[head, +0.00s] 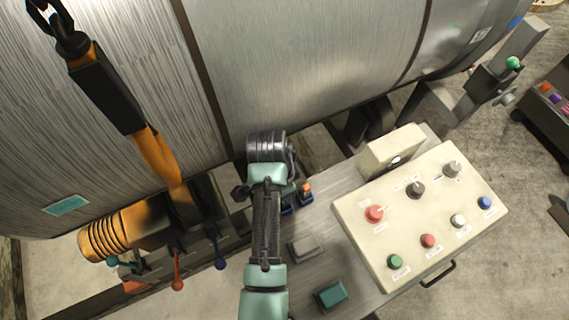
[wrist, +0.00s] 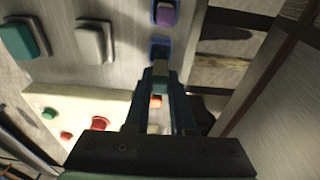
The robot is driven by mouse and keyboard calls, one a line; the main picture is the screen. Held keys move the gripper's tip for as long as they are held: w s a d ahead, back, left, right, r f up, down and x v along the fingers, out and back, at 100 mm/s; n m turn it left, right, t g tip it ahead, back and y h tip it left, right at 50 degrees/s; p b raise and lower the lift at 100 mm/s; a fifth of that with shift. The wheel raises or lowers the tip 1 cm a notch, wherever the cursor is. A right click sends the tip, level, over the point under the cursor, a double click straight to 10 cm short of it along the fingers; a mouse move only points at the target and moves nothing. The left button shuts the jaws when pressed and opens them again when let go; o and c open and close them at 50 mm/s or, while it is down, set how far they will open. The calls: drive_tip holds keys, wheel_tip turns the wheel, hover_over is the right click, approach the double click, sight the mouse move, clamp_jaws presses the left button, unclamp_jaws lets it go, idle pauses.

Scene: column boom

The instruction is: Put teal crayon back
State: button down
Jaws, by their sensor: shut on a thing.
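My gripper (wrist: 160,78) is shut on a small block with a pale top and a teal side, which I take as the teal crayon (wrist: 160,68). In the wrist view it lies right by a dark blue holder (wrist: 160,50); I cannot tell whether it is above it or in it. A purple crayon (wrist: 166,13) sits in another blue holder beyond. An orange crayon (wrist: 155,101) shows between my fingers; in the head view it stands in a blue holder (head: 306,198). In the head view my arm hides the gripper's fingertips and the held crayon.
A cream control box (head: 420,215) with knobs and buttons stands right of the arm. A grey block (head: 305,248) and a teal block (head: 330,295) are on the panel. A large metal drum (head: 310,60) rises behind. Levers (head: 178,284) stand at left.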

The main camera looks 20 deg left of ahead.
drive_tip(key=shift+f, duration=1.8)
drive_tip(key=shift+s, duration=0.1)
drive_tip(key=c, duration=0.8)
unclamp_jaws()
drive_tip(key=shift+o, duration=0.2)
drive_tip(key=shift+r, duration=0.1)
